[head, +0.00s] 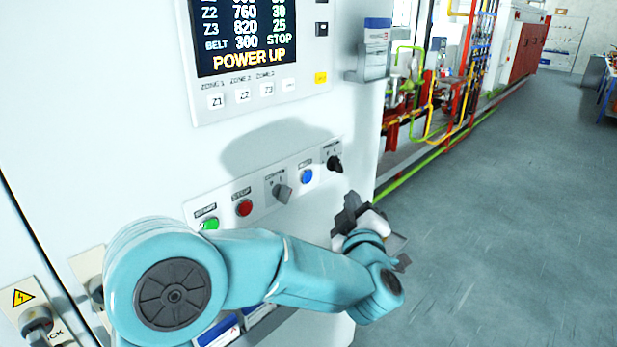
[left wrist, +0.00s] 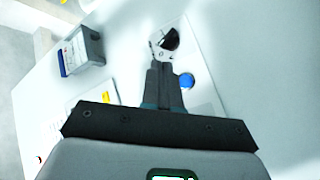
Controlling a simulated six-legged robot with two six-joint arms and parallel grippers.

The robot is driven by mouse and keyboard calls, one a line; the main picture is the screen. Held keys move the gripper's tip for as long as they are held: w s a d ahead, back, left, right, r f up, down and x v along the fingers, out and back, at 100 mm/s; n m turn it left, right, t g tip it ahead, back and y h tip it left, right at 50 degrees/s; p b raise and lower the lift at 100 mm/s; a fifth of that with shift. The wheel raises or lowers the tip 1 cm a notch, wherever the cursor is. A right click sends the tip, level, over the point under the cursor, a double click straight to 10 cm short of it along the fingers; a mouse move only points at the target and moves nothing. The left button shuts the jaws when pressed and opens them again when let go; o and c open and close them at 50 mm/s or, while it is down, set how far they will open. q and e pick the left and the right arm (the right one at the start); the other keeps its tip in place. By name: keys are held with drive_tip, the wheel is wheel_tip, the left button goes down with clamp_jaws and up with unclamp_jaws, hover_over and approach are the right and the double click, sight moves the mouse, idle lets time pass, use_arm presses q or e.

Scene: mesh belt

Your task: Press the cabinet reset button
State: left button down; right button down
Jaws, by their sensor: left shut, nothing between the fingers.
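The cabinet (head: 80,130) carries a slanted strip of controls (head: 228,221). The blue button (head: 306,177) sits on it between a grey rotary switch (head: 282,191) and a black knob (head: 334,163); its label is too blurred to read. My left gripper (head: 350,208) is shut and empty, off the strip's right end, below the black knob. In the left wrist view, its closed fingers (left wrist: 161,70) point toward the black knob (left wrist: 170,40), and the blue button (left wrist: 186,81) shows just right of them. Contact with the panel cannot be told. My right gripper is not in view.
A green button (head: 209,224) and a red button (head: 243,208) sit further left on the strip. A display (head: 246,35) reading POWER UP is above. A grey box (head: 376,50) juts from the cabinet's right edge. Open floor (head: 500,200) lies to the right.

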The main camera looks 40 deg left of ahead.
sight(307, 177)
use_arm(q)
drive_tip(key=a, duration=0.8)
drive_tip(key=shift+w+a, duration=0.35)
drive_tip(key=shift+w, duration=0.1)
drive_tip(key=shift+w+f, duration=0.1)
drive_tip(key=shift+a, duration=0.1)
idle(1.5)
drive_tip(key=shift+a+b, duration=0.3)
drive_tip(key=shift+b, duration=0.15)
